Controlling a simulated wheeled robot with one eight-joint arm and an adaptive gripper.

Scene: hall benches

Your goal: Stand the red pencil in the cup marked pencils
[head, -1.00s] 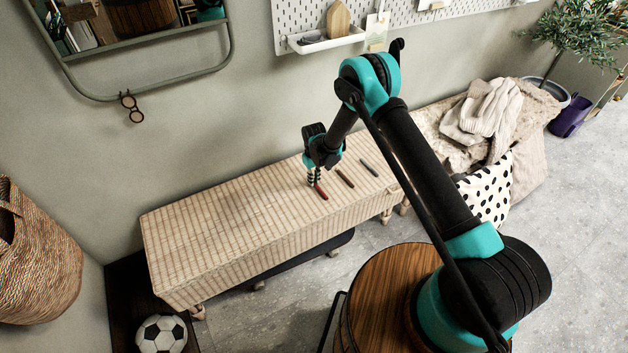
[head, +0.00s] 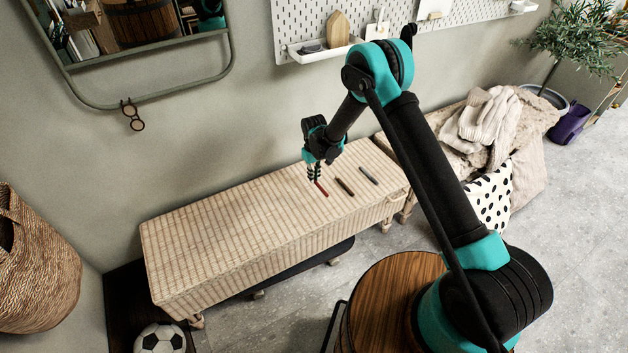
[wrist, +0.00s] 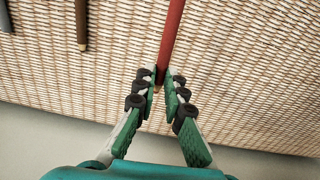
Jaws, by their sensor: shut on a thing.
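The red pencil (head: 322,189) is held near one end by my gripper (head: 315,175), over the wicker bench top (head: 230,220). In the wrist view the fingertips (wrist: 160,86) are closed around the red pencil (wrist: 172,32), with its pale end between them and the rest reaching out past the tips. The pencil looks tilted and slightly off the bench, though the exact gap is hard to tell. No cup marked pencils can be made out in either view.
A brown pencil (head: 345,186) and a grey one (head: 368,175) lie to the right of the red one. The bench's left part is clear. A pegboard with a white shelf (head: 330,48) hangs behind. Cloths and a spotted cushion (head: 490,198) lie at the right.

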